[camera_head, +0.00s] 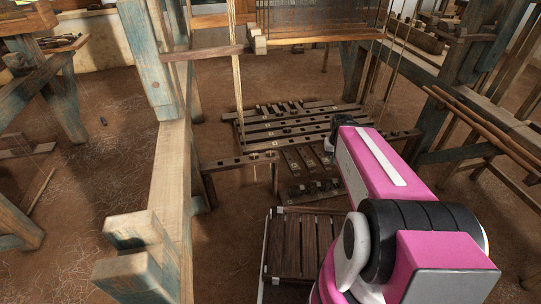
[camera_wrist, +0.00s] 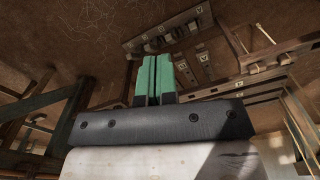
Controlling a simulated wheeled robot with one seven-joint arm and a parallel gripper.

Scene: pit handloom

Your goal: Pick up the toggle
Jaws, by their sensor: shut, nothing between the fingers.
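My gripper (camera_wrist: 153,78) shows in the wrist view with its two green fingers side by side, shut and empty. In the head view my pink arm reaches forward on the right and the gripper's fingers are hidden. I cannot make out for certain which thing is the toggle. Several small dark pieces sit on the wooden bars in the pit area. A dark bar (camera_wrist: 165,38) with small pieces and pale marks lies beyond my fingertips in the wrist view, apart from them as far as I can tell.
Long wooden treadles (camera_head: 290,126) lie under the loom in the head view. A blue-worn loom post (camera_head: 148,60) and beam (camera_head: 168,175) stand to their left. A slatted wooden seat (camera_head: 290,245) is in front. A small dark object (camera_head: 104,121) lies on open floor at left.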

